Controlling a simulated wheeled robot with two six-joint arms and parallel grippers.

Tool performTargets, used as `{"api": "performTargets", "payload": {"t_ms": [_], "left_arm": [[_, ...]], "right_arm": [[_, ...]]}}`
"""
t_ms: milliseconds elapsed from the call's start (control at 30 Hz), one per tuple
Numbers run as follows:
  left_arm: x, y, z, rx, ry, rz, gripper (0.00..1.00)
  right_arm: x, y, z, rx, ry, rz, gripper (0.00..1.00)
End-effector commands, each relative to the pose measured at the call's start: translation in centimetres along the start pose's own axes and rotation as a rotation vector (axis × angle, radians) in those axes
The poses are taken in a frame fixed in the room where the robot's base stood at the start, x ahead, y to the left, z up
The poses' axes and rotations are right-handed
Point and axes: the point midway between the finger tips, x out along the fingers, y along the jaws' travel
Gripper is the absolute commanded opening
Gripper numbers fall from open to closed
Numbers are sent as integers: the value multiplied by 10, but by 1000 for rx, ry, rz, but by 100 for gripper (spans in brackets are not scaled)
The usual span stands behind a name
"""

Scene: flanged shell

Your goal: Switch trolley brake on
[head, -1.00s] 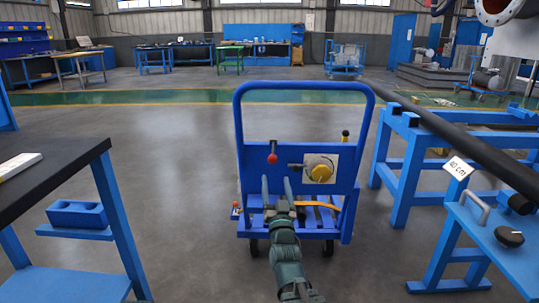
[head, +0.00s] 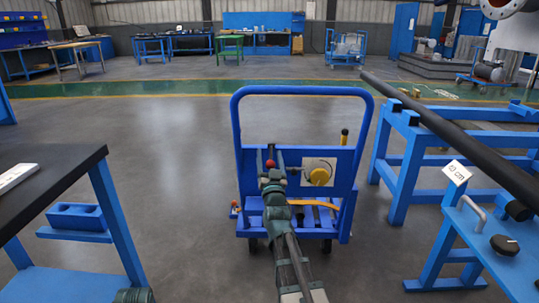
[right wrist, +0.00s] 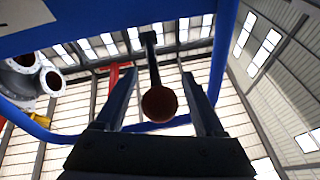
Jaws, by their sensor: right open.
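The blue trolley (head: 240,150) stands on the floor in the middle of the head view, with a tall tube handle. A lever with a red knob (head: 270,163) is on its panel. My right gripper (head: 273,158) is open in front of the panel at this knob. In the right wrist view the red knob (right wrist: 159,103) hangs on a dark stem between the two open fingers (right wrist: 160,95), with a gap on both sides.
A yellow round part (head: 319,176) sits on the panel right of the knob. A blue stand with a long black bar (head: 440,130) is at the right, close to the trolley. A black-topped table (head: 50,175) is at the left. Open floor lies between table and trolley.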

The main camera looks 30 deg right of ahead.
Motion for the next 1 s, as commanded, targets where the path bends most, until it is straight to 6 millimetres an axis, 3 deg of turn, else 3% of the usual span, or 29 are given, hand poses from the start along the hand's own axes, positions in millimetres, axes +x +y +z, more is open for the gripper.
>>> {"api": "performTargets", "payload": {"t_ms": [167, 533, 1000], "left_arm": [[0, 0, 0, 0, 0, 0, 0], [0, 0, 0, 0, 0, 0, 0], [0, 0, 0, 0, 0, 0, 0]], "right_arm": [[-1, 0, 0, 0, 0, 0, 67], [-1, 0, 0, 0, 0, 0, 1], [-1, 0, 0, 0, 0, 0, 0]]}}
